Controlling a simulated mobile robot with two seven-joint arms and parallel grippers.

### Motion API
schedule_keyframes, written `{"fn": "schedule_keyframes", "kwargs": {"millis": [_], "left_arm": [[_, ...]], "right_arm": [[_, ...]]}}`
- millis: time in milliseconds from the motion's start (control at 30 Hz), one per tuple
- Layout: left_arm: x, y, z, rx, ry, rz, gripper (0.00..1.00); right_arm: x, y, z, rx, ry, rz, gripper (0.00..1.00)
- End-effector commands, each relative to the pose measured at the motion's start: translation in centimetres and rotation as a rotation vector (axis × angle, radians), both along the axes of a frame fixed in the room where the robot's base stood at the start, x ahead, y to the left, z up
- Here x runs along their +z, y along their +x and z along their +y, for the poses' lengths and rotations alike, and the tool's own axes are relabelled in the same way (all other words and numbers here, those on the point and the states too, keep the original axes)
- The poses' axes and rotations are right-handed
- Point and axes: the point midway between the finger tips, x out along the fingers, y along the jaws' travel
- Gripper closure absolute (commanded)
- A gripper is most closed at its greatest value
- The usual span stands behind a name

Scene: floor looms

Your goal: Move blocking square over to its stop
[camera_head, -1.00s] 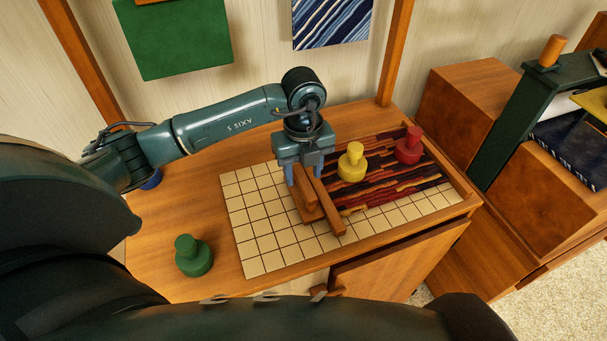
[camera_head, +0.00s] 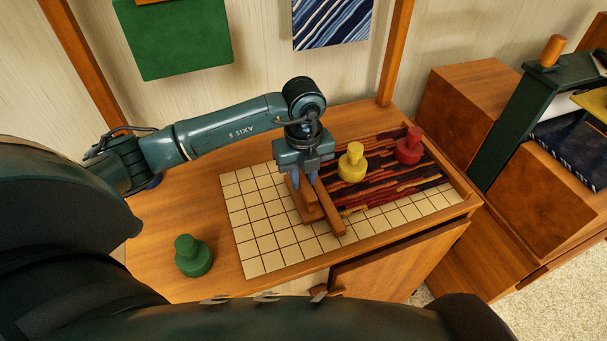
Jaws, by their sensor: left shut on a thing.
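The blocking square is a brown wooden piece with a long bar (camera_head: 330,211) and a shorter raised block beside it. It lies across the gridded board (camera_head: 262,246), at the left end of the striped red, orange and dark textile (camera_head: 384,191). My left gripper (camera_head: 305,183) points down over the square, its blue fingers shut on its wooden block. The fingers partly hide the square's far end. I cannot clearly tell which part is its stop. My right gripper is not in view.
A yellow weight (camera_head: 352,164) and a red weight (camera_head: 409,147) stand on the textile, right of the square. A green weight (camera_head: 193,257) stands on the bare wood at left. A wooden rail (camera_head: 459,184) edges the board's right side.

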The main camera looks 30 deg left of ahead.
Motion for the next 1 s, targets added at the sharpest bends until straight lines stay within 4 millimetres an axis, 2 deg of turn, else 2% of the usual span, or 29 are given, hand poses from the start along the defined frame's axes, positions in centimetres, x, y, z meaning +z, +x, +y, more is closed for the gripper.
{"fn": "schedule_keyframes", "kwargs": {"millis": [333, 467, 700, 900, 1000], "left_arm": [[0.1, 0.0, 0.1, 0.000, 0.000, 0.000, 1.00], [0.1, -0.7, 0.7, 0.001, 0.002, 0.001, 1.00], [0.1, -4.4, 4.0, 0.002, 0.007, 0.005, 1.00], [-0.1, -7.8, 7.0, 0.001, 0.007, 0.005, 1.00], [0.0, -8.8, 7.9, 0.001, 0.005, 0.003, 1.00]], "right_arm": [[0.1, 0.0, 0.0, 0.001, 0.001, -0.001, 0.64], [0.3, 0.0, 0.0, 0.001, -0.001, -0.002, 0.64], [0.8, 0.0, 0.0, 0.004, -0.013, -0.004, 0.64], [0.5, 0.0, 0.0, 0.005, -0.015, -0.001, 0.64], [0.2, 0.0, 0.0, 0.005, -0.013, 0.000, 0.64]]}}
